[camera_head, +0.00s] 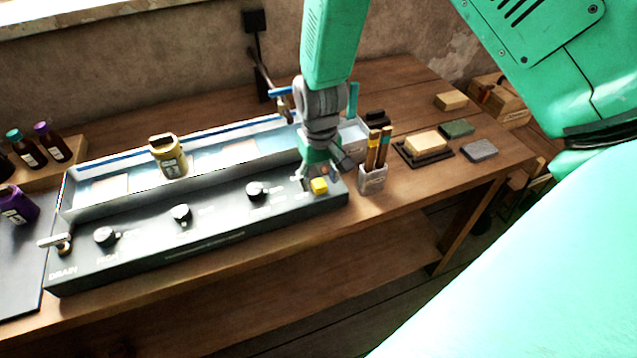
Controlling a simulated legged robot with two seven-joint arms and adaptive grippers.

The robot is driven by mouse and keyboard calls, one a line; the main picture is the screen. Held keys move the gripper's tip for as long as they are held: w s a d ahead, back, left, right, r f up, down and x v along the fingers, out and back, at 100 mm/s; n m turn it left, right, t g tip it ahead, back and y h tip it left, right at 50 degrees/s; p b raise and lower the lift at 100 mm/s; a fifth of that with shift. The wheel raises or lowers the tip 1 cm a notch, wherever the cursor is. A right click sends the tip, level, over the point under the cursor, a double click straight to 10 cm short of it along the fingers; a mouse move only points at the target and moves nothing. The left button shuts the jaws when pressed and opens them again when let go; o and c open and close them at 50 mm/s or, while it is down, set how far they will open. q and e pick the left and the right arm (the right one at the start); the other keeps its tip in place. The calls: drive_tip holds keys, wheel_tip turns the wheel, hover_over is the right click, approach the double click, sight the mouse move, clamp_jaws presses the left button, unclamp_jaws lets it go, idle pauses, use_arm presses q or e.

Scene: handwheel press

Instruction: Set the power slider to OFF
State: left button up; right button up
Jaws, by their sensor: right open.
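A yellow knob (319,186), which looks like the power slider's handle, sits at the right end of the dark control panel (215,235). Its label and travel are hidden or too small to read. My right gripper (321,174) points down from above, directly over and around the yellow knob. Its fingers are open; I cannot tell whether they touch the knob. My left gripper is not in view.
A brush holder (372,181) stands close right of my gripper. Soap blocks (425,142) lie farther right.

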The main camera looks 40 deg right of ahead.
sight(320, 184)
wheel_tip(320, 184, up, 10)
idle(0.3)
drive_tip(key=shift+f, duration=0.1)
drive_tip(key=shift+s, duration=0.1)
drive_tip(key=s+f+n, duration=0.1)
drive_tip(key=s+f, duration=1.3)
drive_tip(key=f, duration=0.3)
drive_tip(key=s+f+n, duration=0.1)
drive_tip(key=s+f, duration=0.3)
drive_tip(key=s, duration=0.8)
wheel_tip(320, 184, down, 13)
drive_tip(key=w+a+n+b, duration=0.1)
drive_tip(key=a+b, duration=0.1)
drive_tip(key=b, duration=1.1)
drive_tip(key=shift+w+t, duration=0.3)
drive_tip(key=shift+w, duration=0.1)
